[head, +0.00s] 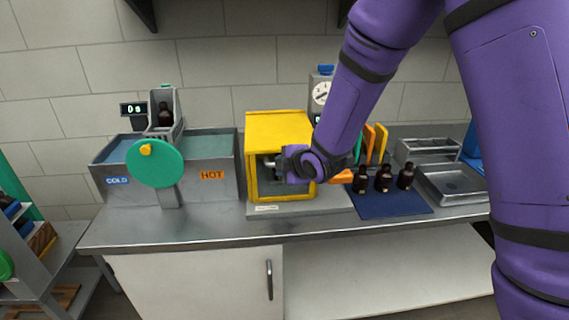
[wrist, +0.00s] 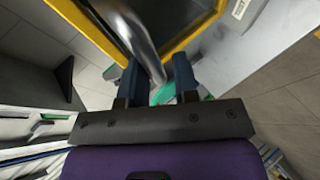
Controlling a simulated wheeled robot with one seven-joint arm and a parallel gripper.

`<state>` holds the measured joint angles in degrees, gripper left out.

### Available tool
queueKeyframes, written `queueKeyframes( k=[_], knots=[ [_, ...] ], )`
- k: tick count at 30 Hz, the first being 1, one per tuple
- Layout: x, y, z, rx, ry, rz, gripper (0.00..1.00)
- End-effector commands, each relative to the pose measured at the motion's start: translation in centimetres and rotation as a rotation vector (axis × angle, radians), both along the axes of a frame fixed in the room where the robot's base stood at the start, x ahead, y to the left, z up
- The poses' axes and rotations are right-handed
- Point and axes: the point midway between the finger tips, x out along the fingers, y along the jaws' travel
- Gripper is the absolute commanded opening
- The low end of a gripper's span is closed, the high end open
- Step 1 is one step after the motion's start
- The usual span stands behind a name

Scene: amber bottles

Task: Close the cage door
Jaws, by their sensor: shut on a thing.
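The cage is a yellow box (head: 280,125) standing on a grey base on the bench in the head view. Its door has a yellow frame (head: 252,180) around a dark panel, and my wrist hides much of the front. I cannot tell whether the door is fully closed. My gripper (head: 271,165) is at the door's front. In the wrist view, my gripper (wrist: 157,75) has its two blue fingers on either side of a silver bar handle (wrist: 135,30) and is shut on it. The door's dark panel (wrist: 185,18) lies just beyond.
Left of the cage are a COLD/HOT water bath (head: 217,165) and a green disc (head: 154,163) with a yellow knob. To the right, several amber bottles (head: 383,180) stand on a blue mat (head: 400,204), beside a metal tray (head: 455,183). The bench's front strip (head: 180,233) is clear.

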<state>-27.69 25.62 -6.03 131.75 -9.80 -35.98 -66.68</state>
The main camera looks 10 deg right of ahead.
Motion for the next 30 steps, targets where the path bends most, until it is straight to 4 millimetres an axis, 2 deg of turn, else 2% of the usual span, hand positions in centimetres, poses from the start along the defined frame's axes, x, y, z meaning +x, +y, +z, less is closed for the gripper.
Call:
queueKeyframes(
  k=[1, 9, 10, 11, 23, 30],
  knots=[
    [-1.0, -0.2, -1.6, -0.018, 0.041, 0.002, 0.0],
    [-1.0, -0.1, -1.6, -0.017, 0.041, 0.003, 0.0],
    [-1.0, -0.1, -1.6, -0.017, 0.041, 0.003, 0.34],
    [-1.0, -0.1, -1.6, -0.017, 0.042, 0.003, 0.41],
    [-1.1, -0.4, -1.3, -0.017, 0.039, 0.0, 0.42],
    [-3.1, -1.4, 0.4, -0.014, 0.034, 0.001, 0.42]
  ],
)
